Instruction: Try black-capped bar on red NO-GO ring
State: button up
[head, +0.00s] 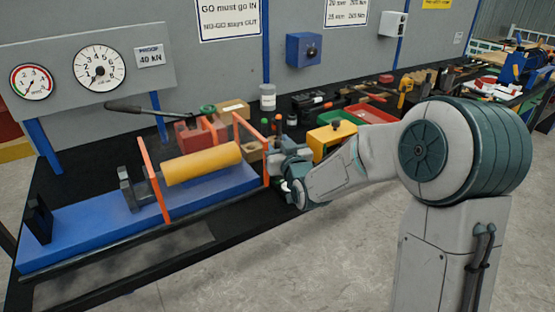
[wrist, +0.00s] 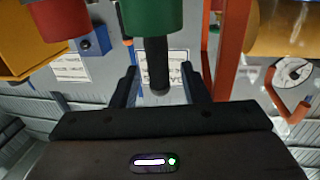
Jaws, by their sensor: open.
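In the wrist view, a dark upright rod with a black end (wrist: 159,78) comes out of a green cylinder (wrist: 152,17). A red cylinder (wrist: 62,15), which looks like the red ring, is beside it. The wrist picture appears upside down. My gripper (wrist: 159,70) is open, with one finger on each side of the rod in the picture. I cannot tell whether the rod lies between the fingers in depth. In the head view my gripper (head: 280,158) is at the right end of the blue press bed, and its fingertips are mostly hidden.
The blue bed (head: 95,232) carries a yellow cylinder (head: 202,163) and orange uprights (head: 154,180) close to my gripper. A yellow block (head: 333,135) stands just behind the wrist. Green and red trays (head: 368,119) lie farther back. The bench's front edge is clear.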

grip_shut()
jog(key=shift+r, duration=0.1)
